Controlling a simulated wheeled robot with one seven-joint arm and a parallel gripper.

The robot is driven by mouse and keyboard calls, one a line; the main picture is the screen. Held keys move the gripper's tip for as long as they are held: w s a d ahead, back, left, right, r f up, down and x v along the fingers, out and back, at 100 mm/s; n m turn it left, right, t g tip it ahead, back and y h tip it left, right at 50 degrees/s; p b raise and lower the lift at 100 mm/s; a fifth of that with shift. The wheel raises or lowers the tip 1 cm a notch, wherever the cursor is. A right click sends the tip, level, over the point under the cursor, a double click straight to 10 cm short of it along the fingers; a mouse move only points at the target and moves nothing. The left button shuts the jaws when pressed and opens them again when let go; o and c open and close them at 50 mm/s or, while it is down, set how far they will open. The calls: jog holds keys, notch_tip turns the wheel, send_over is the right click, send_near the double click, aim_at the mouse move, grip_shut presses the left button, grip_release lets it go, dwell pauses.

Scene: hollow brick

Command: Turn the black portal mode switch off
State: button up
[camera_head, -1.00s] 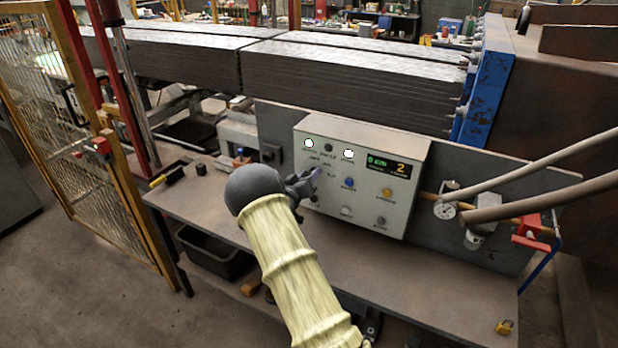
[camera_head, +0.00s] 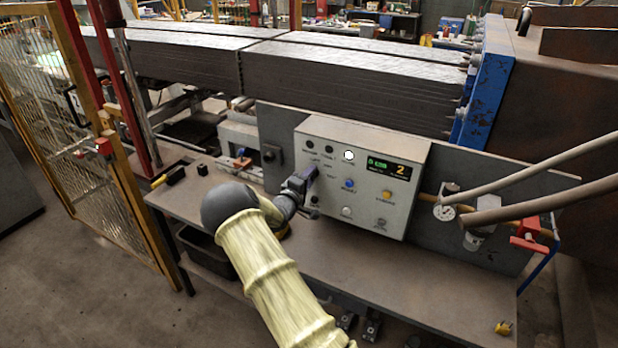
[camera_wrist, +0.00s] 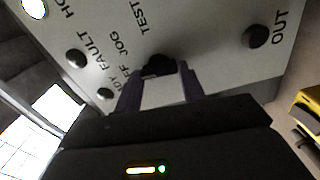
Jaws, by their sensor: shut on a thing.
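The grey control box (camera_head: 375,196) stands upright on the bench, with its labelled front facing me. In the wrist view, the black mode switch knob (camera_wrist: 158,64) sits on the panel among the labels OFF, JOG and TEST. My gripper (camera_wrist: 160,76) has its two dark fingers on either side of this knob and is shut on it. In the head view my gripper (camera_head: 309,177) reaches the left part of the panel and hides the switch. I cannot tell exactly which label the knob points at.
One white lamp (camera_head: 348,155) is lit; the two lamps left of it are dark. A gauge and hoses are further right.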

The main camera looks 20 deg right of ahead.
jog(key=shift+a+n, duration=0.1)
jog(key=shift+n, duration=0.5)
jog(key=o, duration=1)
jog(key=b+v, duration=0.4)
jog(key=v, duration=1.3)
jog(key=shift+s+a+f, duration=0.1)
jog(key=shift+s+a, duration=0.05)
